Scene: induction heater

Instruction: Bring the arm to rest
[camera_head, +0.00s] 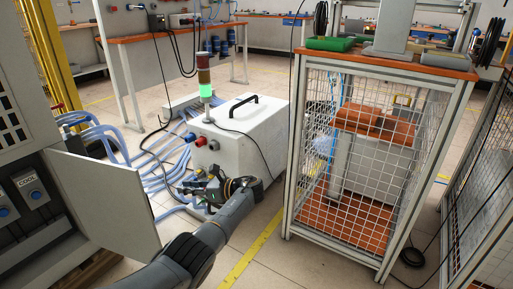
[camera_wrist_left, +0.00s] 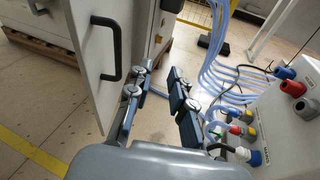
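My left arm (camera_head: 205,245) reaches in from the bottom of the head view. My left gripper (camera_head: 203,188) is in front of the white heater box (camera_head: 260,128), over the blue hoses. In the left wrist view the two dark fingers of the left gripper (camera_wrist_left: 157,105) stand apart with nothing between them. The gripper is open and empty. The white box (camera_wrist_left: 285,125) with its coloured connectors is at the right there. My right gripper is in neither view.
A grey cabinet door (camera_head: 105,203) stands open left of my arm; its black handle (camera_wrist_left: 113,48) is close by the left finger in the wrist view. Blue hoses (camera_head: 115,140) run between cabinet and box. A mesh cage (camera_head: 365,160) stands at the right. Floor with a yellow line (camera_head: 250,250) lies between.

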